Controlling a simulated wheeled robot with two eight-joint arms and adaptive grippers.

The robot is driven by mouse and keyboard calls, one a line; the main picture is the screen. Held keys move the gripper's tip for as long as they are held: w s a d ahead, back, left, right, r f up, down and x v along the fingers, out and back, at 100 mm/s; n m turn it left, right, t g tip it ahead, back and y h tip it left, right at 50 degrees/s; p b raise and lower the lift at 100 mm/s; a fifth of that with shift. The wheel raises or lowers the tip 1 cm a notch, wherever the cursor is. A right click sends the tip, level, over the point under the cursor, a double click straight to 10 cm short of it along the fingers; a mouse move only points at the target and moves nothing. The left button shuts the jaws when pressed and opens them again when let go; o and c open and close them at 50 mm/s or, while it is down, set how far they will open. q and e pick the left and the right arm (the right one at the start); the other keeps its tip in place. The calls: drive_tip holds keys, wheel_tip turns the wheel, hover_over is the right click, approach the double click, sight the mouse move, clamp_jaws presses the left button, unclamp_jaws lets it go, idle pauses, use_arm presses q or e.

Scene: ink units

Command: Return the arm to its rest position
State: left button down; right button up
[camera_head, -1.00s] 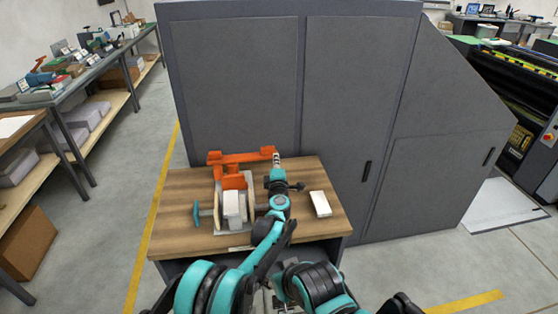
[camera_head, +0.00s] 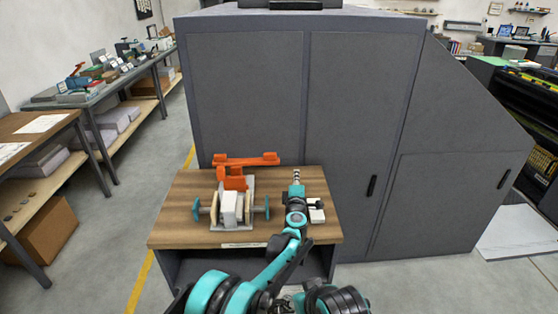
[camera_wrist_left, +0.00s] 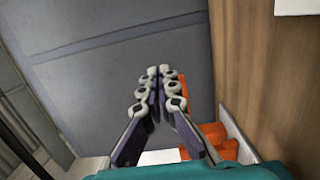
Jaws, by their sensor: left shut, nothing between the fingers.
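My left gripper (camera_head: 297,176) is shut and empty at the end of the teal and black left arm. In the head view it appears over the right part of the wooden table (camera_head: 180,228), right of the orange part (camera_head: 245,160). In the left wrist view its fingertips (camera_wrist_left: 157,75) are together with nothing between them. A bench fixture (camera_head: 247,208) with a white block (camera_head: 229,209) stands left of my arm. My right gripper is not in view; only part of my right arm shows at the bottom edge.
A small white block (camera_head: 317,213) on the table is partly hidden by my left arm. A tall grey cabinet (camera_head: 250,100) stands right behind the table. A long side bench (camera_head: 110,90) with goods is at the left, with open floor between.

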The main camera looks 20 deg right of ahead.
use_arm(q)
drive_tip(key=s+a+r+m+g+h, duration=0.1)
drive_tip(key=s+a+r+m+h, duration=0.15)
drive_tip(key=a+r+m, duration=0.65)
drive_tip(key=s+a+r+m+g, duration=0.1)
drive_tip(key=s+a+r, duration=0.3)
drive_tip(key=a, duration=0.2)
drive_tip(key=s+a+r+g, duration=0.1)
drive_tip(key=s+a+r, duration=0.25)
drive_tip(key=a, duration=0.25)
drive_tip(key=s+a+f+m+g+y, duration=0.1)
drive_tip(key=s+a+f+g+y, duration=0.1)
drive_tip(key=s+a+f, duration=0.4)
drive_tip(key=s+a+f+m+g+y, duration=0.1)
drive_tip(key=s+a+f+y, duration=0.3)
drive_tip(key=s+a, duration=1)
drive_tip(key=s+a+f+m+g+y, duration=0.1)
drive_tip(key=s+a+f+g+y, duration=0.2)
drive_tip(key=s+a+f, duration=0.5)
drive_tip(key=s+a, duration=0.1)
drive_tip(key=s, duration=0.3)
drive_tip(key=shift+s+a+f+m+g, duration=0.25)
drive_tip(key=shift+s+a+m+g, duration=0.1)
drive_tip(key=shift+a+m+g, duration=0.05)
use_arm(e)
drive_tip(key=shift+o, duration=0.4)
